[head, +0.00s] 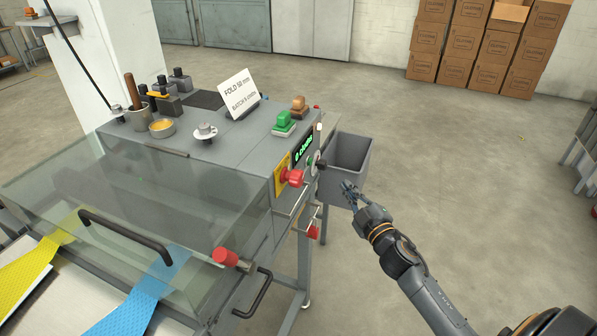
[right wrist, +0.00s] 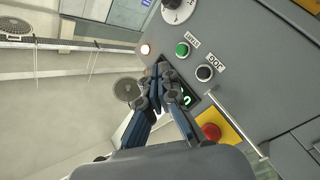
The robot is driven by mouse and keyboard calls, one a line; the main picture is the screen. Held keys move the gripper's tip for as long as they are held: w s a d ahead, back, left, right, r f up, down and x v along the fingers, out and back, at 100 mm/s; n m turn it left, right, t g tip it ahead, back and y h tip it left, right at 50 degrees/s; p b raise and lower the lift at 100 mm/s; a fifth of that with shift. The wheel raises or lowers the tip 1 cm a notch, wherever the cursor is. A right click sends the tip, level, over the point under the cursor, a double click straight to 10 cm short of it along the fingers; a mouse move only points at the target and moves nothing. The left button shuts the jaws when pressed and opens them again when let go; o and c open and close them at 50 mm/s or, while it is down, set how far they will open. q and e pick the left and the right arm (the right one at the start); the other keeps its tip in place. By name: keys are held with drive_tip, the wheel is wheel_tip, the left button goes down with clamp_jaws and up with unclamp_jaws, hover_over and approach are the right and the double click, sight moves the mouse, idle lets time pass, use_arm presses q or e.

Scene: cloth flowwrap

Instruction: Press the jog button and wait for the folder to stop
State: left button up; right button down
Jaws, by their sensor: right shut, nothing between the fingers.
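The jog button (right wrist: 205,72) is a black round button with a light ring and a label beside it on the grey control panel (right wrist: 240,60). The green start button (right wrist: 182,50) sits next to it. In the head view the panel end of the folder (head: 215,150) shows a green display (head: 303,148). My right gripper (head: 346,186) is shut and empty, to the right of the panel and apart from it in the head view. In the right wrist view its fingertips (right wrist: 163,76) appear beside the buttons; contact is not visible. My left gripper is not in view.
A red emergency stop (head: 292,177) on a yellow plate juts from the panel. A grey bin (head: 348,153) stands behind my right gripper. Floor to the right is clear.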

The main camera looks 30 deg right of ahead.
drive_tip(key=shift+s, duration=0.15)
drive_tip(key=w+a, duration=0.5)
drive_tip(key=w, duration=0.2)
drive_tip(key=shift+a+b, duration=0.35)
drive_tip(key=shift+a, duration=0.1)
idle(1.4)
drive_tip(key=shift+w+a, duration=0.2)
drive_tip(key=shift+w, duration=0.05)
